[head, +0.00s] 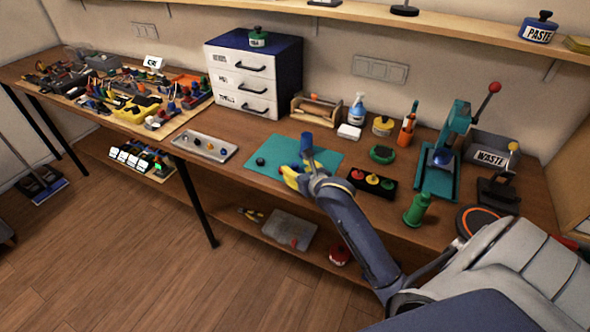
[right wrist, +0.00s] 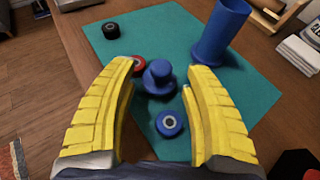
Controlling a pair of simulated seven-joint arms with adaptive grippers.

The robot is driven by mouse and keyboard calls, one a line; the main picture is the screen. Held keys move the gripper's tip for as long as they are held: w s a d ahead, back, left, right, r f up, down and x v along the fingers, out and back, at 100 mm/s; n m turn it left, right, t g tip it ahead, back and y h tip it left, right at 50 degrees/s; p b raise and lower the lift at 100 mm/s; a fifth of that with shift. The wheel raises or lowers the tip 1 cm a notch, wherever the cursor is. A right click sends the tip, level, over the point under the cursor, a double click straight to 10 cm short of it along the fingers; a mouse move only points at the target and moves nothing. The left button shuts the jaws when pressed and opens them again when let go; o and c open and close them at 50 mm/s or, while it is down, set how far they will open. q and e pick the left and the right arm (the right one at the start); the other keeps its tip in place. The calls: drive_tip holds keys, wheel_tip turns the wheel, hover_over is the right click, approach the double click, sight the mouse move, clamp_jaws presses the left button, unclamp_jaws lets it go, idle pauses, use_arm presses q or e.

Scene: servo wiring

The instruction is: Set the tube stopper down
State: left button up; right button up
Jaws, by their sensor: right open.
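A blue stopper with a round knob (right wrist: 158,76) stands on the teal mat (head: 277,148) between the yellow fingers of my right gripper (head: 293,178). In the right wrist view the fingers are spread wide, with a gap on both sides of the stopper. My gripper and arm hide the stopper in the head view. A blue tube (head: 307,142) stands upright on the mat; it also shows in the right wrist view (right wrist: 221,32). A blue ring-shaped part (right wrist: 170,123) lies nearer the wrist. A red one (right wrist: 138,65) is partly hidden by the left finger. My left gripper is out of view.
A black round part (head: 260,161) lies at the mat's left. A tray (head: 190,153) with small balls stands left, a black box with coloured buttons (head: 372,182) right. The mat's front-left is bare.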

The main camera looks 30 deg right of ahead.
drive_tip(key=shift+x, duration=0.95)
drive_tip(key=shift+o, duration=0.3)
drive_tip(key=c, duration=0.7)
drive_tip(key=shift+c, duration=0.4)
